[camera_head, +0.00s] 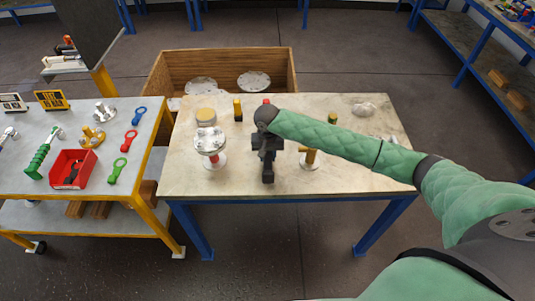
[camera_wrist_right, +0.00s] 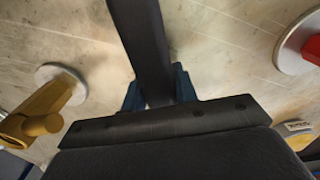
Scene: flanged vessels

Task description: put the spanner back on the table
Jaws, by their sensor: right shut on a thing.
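My right gripper (camera_head: 267,165) is over the middle of the worktable (camera_head: 355,180), pointing down near its front half. In the right wrist view the jaws (camera_wrist_right: 160,90) are shut on a long dark grey bar, which looks like the spanner (camera_wrist_right: 143,35). The bar runs out from between the blue fingers to the top edge of that view, so its far end is out of view there. In the head view the spanner cannot be told apart from the dark gripper. I cannot tell whether it touches the tabletop. My left gripper is not in view.
A flanged vessel with a red part (camera_head: 211,145) stands left of my gripper, and a yellow-brass fitting (camera_head: 309,157) right of it. A yellow-topped block (camera_head: 238,110) is behind. The table's front right is clear. A tool cart (camera_head: 90,190) adjoins on the left; a wooden crate (camera_head: 215,68) stands behind.

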